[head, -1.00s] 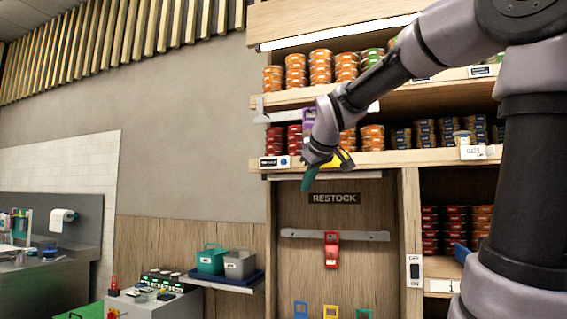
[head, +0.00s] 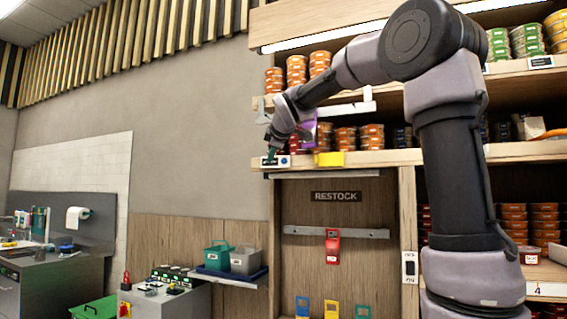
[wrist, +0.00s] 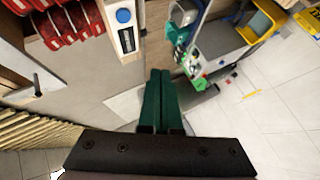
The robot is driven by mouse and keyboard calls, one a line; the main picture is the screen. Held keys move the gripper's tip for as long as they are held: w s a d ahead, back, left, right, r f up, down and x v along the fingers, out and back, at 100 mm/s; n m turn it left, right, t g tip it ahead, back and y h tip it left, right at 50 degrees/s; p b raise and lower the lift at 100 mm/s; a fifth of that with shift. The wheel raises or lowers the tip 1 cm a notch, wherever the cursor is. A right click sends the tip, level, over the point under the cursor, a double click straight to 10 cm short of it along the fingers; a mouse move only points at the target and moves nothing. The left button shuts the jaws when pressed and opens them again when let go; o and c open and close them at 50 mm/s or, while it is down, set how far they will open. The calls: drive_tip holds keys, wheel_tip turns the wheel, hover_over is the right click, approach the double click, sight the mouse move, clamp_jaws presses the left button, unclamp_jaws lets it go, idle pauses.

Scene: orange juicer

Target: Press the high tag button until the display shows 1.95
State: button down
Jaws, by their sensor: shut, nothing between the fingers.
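A shelf-edge tag (head: 276,161) with a dark display sits at the left end of the middle shelf's front edge. The wrist view shows its display (wrist: 127,40) and a round blue button (wrist: 123,16) beside it. The digits are too small to read. My gripper (head: 271,156) has green fingers, shut and empty, just in front of the tag's left part in the head view. In the wrist view the shut fingertips (wrist: 160,73) are to the right of and below the tag, apart from the button. I cannot tell the depth gap in the head view.
Shelves hold several stacks of cans; red cans (wrist: 62,25) are behind the tag. A yellow tag (head: 330,159) and a purple piece (head: 309,130) are by the shelf edge. A red holder (head: 332,246) hangs below on a rail.

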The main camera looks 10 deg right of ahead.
drive_tip(key=shift+w+d, duration=0.85)
drive_tip(key=shift+w, duration=0.3)
drive_tip(key=shift+w+d, duration=0.85)
drive_tip(key=shift+w, duration=0.3)
drive_tip(key=shift+w+d, duration=0.85)
drive_tip(key=shift+w, duration=0.3)
drive_tip(key=shift+w, duration=0.1)
drive_tip(key=shift+w+d, duration=0.25)
drive_tip(key=shift+w+d, duration=0.2)
drive_tip(key=shift+w, duration=0.15)
drive_tip(key=shift+s, duration=0.1)
idle(0.3)
drive_tip(key=shift+s+a, duration=0.45)
drive_tip(key=shift+s, duration=0.15)
drive_tip(key=shift+s+a, duration=0.75)
drive_tip(key=shift+s, duration=0.3)
drive_tip(key=shift+s+a, duration=0.75)
drive_tip(key=shift+s, duration=0.25)
